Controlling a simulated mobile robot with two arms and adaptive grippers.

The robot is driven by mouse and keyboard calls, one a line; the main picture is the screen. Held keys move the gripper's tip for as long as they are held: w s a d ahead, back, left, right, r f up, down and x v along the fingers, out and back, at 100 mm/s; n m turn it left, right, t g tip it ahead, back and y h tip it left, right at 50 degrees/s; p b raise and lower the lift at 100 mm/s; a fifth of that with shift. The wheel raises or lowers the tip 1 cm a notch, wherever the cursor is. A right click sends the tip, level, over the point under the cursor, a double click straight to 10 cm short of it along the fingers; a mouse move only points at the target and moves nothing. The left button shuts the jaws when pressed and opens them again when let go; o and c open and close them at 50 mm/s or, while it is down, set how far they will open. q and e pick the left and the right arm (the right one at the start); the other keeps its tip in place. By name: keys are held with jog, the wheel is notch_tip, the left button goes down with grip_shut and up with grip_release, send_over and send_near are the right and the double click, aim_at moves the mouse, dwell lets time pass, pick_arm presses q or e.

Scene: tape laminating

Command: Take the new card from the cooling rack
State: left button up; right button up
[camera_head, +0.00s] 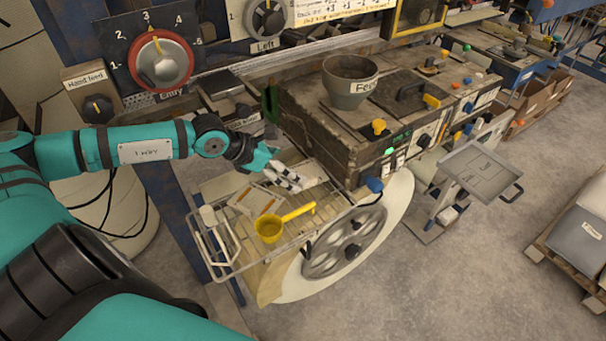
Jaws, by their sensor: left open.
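The cooling rack (221,262) is a wire tray at the front of the machine, left of centre. A pale card (256,199) lies flat on it near the back left. Another pale flat piece (313,173) lies beyond my gripper, partly hidden by it; I cannot tell which is the new card. My left gripper (294,186) is open just above the rack, to the right of the pale card. Nothing shows held in it. My right gripper is not in view.
The machine body with a grey feed bowl (350,80) rises behind. A large wheel (345,243) sits below right.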

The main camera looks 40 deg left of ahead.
aim_at(304, 174)
pick_arm(q)
jog(key=p+x, duration=0.1)
jog(key=x, duration=0.2)
jog(key=shift+w+f, duration=0.2)
jog(key=shift+f, duration=0.05)
jog(key=shift+d, duration=0.1)
jog(key=shift+c, duration=0.8)
jog(key=shift+s, duration=0.1)
jog(key=c, duration=1.4)
jog(key=shift+f, duration=0.1)
grip_shut()
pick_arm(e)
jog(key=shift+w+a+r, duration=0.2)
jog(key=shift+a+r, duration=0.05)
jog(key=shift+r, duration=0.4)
